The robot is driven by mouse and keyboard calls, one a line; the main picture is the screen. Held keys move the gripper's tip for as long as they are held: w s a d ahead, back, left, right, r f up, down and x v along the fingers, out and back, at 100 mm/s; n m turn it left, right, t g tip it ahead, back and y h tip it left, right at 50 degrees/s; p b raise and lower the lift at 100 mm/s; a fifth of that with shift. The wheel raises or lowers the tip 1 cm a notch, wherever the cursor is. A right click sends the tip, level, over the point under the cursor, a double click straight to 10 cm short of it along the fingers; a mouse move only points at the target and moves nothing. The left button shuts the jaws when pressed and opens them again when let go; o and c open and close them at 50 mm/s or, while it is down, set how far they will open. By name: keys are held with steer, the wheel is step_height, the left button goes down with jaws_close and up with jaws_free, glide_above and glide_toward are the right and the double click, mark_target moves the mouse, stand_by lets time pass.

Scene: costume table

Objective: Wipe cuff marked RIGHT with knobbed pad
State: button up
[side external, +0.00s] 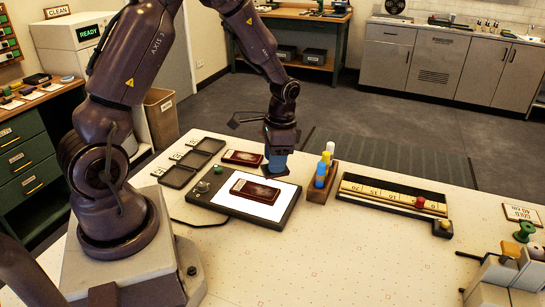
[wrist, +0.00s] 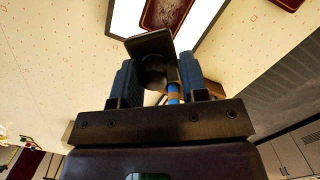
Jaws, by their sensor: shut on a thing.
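My gripper (side external: 278,162) has blue fingers and points down behind the light panel. In the wrist view my gripper (wrist: 158,82) is shut on the round dark knob of a flat dark pad (wrist: 150,43). The pad's underside is hidden, and I cannot tell whether it touches the table. One dark red cuff (side external: 256,189) with a pale end lies on the lit white panel (side external: 228,203), left of and nearer than my gripper. A second similar cuff (side external: 242,157) lies on the table behind the panel, left of my gripper. I cannot read RIGHT on either cuff.
A wooden rack (side external: 317,194) with blue and yellow-topped bottles stands close to the right of my gripper. A ruler board (side external: 375,190) with a red knob lies farther right. Dark trays (side external: 180,177) sit left of the panel. The front of the table (side external: 340,260) is mostly clear.

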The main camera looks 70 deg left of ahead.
mark_target(267, 192)
step_height(267, 192, down, 7)
steer(key=shift+r, duration=0.2)
steer(key=shift+s+a+f, duration=0.2)
steer(key=shift+s+a, duration=0.3)
steer(key=shift+c, duration=0.4)
steer(key=shift+s+a, duration=1.85)
steer(key=shift+w+d+r, duration=0.1)
steer(key=shift+w+d, duration=2.35)
steer(key=shift+s+r, duration=0.1)
steer(key=shift+r, duration=3.9)
steer(key=shift+a, duration=0.1)
